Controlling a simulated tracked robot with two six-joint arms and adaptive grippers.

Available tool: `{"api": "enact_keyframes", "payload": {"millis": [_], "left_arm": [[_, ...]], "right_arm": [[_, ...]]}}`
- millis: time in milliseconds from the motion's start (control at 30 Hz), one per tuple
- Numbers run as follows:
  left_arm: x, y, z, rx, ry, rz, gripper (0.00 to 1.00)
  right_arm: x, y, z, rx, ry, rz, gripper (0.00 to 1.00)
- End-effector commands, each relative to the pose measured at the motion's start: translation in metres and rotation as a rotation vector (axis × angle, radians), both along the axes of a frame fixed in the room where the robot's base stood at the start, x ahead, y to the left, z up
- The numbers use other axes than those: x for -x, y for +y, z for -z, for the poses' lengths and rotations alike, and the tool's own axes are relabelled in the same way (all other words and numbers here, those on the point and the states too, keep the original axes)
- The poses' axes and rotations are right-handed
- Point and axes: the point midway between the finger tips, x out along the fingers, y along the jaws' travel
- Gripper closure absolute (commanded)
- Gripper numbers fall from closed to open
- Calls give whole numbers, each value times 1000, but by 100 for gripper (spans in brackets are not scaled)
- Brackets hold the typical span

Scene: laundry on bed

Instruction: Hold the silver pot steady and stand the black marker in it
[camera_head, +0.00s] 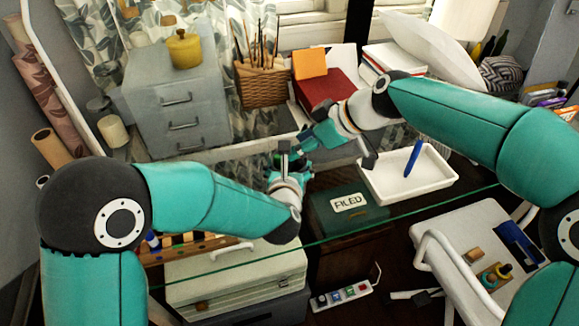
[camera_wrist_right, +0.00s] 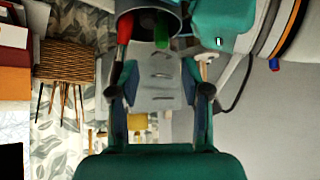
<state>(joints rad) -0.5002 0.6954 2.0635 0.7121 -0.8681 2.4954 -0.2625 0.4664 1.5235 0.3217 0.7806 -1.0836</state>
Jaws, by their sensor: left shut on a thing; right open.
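The silver pot (camera_wrist_right: 168,8) is at the top edge of the right wrist view, with a red marker (camera_wrist_right: 124,28) and a green marker (camera_wrist_right: 161,32) showing at its mouth. My left gripper (camera_wrist_right: 222,25) is beside the pot and shut on it. In the head view my left gripper (camera_head: 285,168) is above the desk, and the pot is mostly hidden. My right gripper (camera_wrist_right: 160,92) is open with nothing seen between its fingers, close to the pot's mouth. It also shows in the head view (camera_head: 312,137), close to the left gripper. I cannot make out the black marker.
A white tray (camera_head: 384,195) with a blue marker (camera_head: 413,158) stands right of the grippers, beside a green FILED box (camera_head: 330,218). Grey drawers (camera_head: 165,122), a wicker basket (camera_head: 258,88) and a red book (camera_head: 325,95) stand behind.

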Motion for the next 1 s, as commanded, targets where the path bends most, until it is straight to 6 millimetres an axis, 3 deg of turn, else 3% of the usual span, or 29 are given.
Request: {"api": "enact_keyframes", "payload": {"millis": [1000], "left_arm": [[0,0,1,-1,3,0,55]], "right_arm": [[0,1,-83,-2,-2,-1,53]]}}
